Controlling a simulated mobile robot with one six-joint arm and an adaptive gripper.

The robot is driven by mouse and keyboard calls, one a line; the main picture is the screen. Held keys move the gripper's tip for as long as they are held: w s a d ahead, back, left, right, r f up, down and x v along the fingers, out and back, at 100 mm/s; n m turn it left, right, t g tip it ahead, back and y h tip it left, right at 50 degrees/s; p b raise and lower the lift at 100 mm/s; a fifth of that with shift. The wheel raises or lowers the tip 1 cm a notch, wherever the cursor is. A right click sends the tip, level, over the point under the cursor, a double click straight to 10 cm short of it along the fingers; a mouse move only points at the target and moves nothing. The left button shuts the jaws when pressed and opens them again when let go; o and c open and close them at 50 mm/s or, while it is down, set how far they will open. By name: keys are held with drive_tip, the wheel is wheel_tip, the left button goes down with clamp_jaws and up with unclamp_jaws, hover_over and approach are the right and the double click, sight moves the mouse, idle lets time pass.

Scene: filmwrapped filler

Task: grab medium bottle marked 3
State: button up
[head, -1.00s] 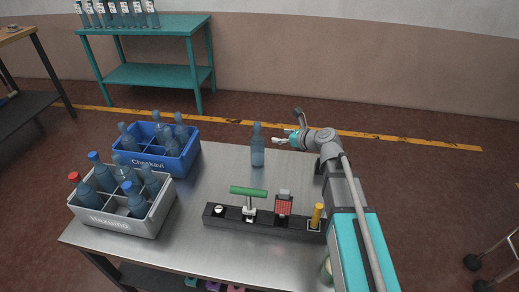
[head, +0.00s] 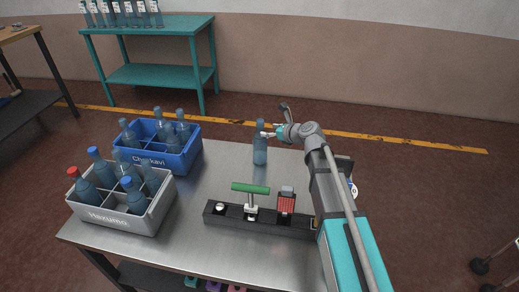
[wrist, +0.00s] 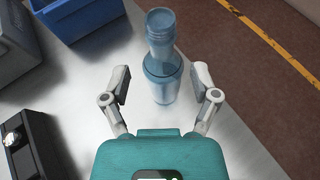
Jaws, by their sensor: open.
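A blue-grey see-through bottle (head: 260,148) stands upright and alone on the metal table (head: 215,180), near its far edge. The wrist view shows the same bottle (wrist: 161,62) from above, with an uncapped ribbed neck leaning up in the picture. No number on it is readable. My gripper (head: 268,134) is at the bottle's upper part, on its right side in the head view. In the wrist view the two fingers of my gripper (wrist: 161,84) are spread to either side of the bottle, with gaps visible.
A blue crate (head: 150,161) and a grey crate (head: 120,221), both with bottles, stand at the table's left. A black fixture (head: 265,223) with a green-handled tool lies along the front. A teal shelf (head: 150,75) with several bottles stands behind.

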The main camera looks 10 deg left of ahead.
sight(260, 128)
drive_tip(key=shift+w+a, duration=0.1)
drive_tip(key=shift+a, duration=0.1)
drive_tip(key=shift+b+x, duration=1)
drive_tip(key=shift+x, duration=1.65)
drive_tip(key=shift+d, duration=0.1)
clamp_jaws()
